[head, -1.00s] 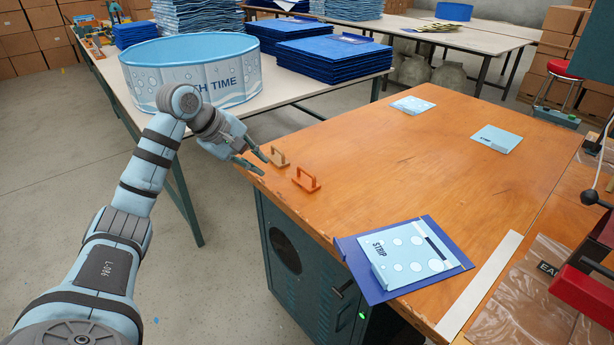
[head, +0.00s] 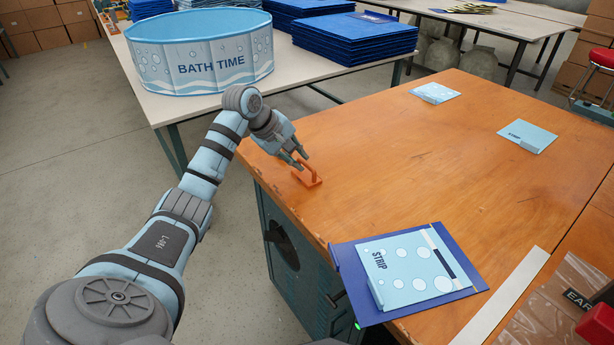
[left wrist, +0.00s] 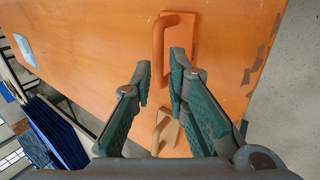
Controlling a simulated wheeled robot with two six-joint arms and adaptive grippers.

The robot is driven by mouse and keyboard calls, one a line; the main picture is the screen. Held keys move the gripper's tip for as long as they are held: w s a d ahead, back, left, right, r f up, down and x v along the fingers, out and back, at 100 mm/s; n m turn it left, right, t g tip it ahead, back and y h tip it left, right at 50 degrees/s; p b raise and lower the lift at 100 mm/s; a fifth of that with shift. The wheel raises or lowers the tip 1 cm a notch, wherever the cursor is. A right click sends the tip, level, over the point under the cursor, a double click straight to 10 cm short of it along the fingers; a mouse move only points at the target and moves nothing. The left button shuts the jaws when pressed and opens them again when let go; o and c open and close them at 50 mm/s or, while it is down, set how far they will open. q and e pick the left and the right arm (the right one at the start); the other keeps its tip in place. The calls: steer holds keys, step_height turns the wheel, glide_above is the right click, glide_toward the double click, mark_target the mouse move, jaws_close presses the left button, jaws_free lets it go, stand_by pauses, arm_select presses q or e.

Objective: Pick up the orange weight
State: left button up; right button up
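The orange weight (head: 311,181), a flat plate with a bar handle, lies on the wooden table near its left edge. It also shows at the top of the left wrist view (left wrist: 184,42). My left gripper (head: 301,161) is just beside and above it in the head view. In the left wrist view the two fingers (left wrist: 162,76) are apart with nothing gripped, and the orange weight lies beyond the fingertips. A tan weight (left wrist: 167,133) with a similar handle shows between the fingers, farther back. It is hidden behind the gripper in the head view. My right gripper is not in view.
A blue folder (head: 343,262) with a light-blue STRIP sheet (head: 405,268) lies at the table's front. Two light-blue pieces (head: 434,92) (head: 527,136) lie farther back. A BATH TIME pool (head: 200,50) stands on the white table behind. The middle of the wooden table is clear.

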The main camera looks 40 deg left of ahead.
mark_target(305, 163)
arm_select(q)
steer(key=b+x, duration=0.1)
steer(key=x, duration=0.3)
steer(key=shift+d, duration=0.15)
jaws_close()
